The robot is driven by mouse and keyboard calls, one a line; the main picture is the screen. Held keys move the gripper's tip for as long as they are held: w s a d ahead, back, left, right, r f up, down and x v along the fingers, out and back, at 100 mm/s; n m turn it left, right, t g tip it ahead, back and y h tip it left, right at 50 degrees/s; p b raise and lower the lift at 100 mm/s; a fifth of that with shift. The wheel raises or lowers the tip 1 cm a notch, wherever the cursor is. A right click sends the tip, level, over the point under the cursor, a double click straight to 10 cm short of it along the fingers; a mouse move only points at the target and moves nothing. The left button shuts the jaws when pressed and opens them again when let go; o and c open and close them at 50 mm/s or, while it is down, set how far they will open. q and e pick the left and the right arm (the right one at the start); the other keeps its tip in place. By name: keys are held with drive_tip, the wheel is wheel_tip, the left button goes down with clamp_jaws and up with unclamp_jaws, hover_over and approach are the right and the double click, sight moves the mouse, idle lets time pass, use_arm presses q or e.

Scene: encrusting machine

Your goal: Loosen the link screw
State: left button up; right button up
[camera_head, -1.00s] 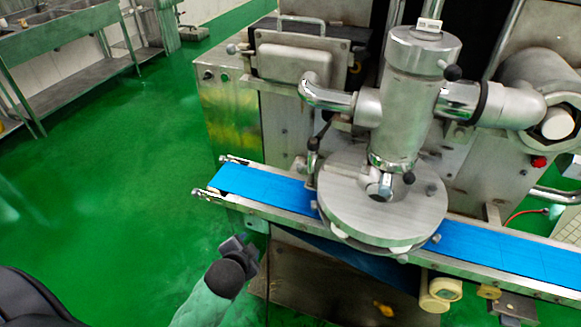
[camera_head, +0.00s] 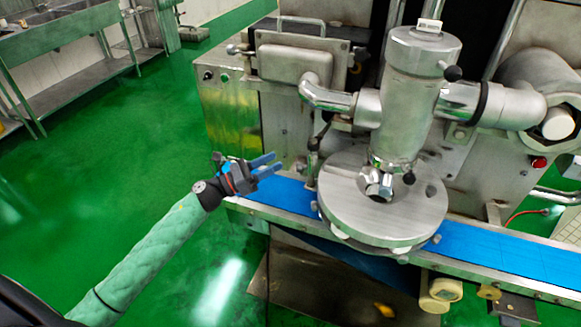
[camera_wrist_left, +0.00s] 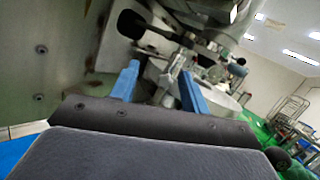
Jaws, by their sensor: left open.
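My left gripper (camera_head: 275,163) is open and empty. Its two blue fingers point right, above the left end of the blue conveyor belt. The fingers also show in the left wrist view (camera_wrist_left: 158,74), spread apart, with metal machine parts beyond them. A small upright metal post with a dark top (camera_head: 313,150) stands just right of the fingertips, apart from them, beside the round metal disc (camera_head: 415,225). I cannot tell for certain which part is the link screw. Under the central cylinder (camera_head: 420,90) sits a shiny nut-like fitting (camera_head: 379,185) with a dark knob. My right gripper is not in view.
The encrusting machine's steel body (camera_head: 232,110) stands behind the belt (camera_head: 500,250). A curved pipe (camera_head: 325,95) juts out above the post. The green floor (camera_head: 120,170) on the left is clear, with a steel sink bench (camera_head: 70,40) at the back left.

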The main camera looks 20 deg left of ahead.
sight(301, 166)
use_arm(q)
drive_tip(key=w+d+f+m+g+h+p, duration=0.1)
drive_tip(key=d+m+g, duration=0.4)
drive_tip(key=m, duration=0.5)
drive_tip(key=shift+w+d+f+g+p, duration=0.25)
drive_tip(key=shift+w+g+p, duration=0.4)
drive_tip(key=shift+g+p, duration=0.65)
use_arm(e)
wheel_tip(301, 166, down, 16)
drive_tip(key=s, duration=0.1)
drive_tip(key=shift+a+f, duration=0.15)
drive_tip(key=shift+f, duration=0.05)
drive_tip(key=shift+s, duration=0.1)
use_arm(q)
drive_tip(key=c, duration=1)
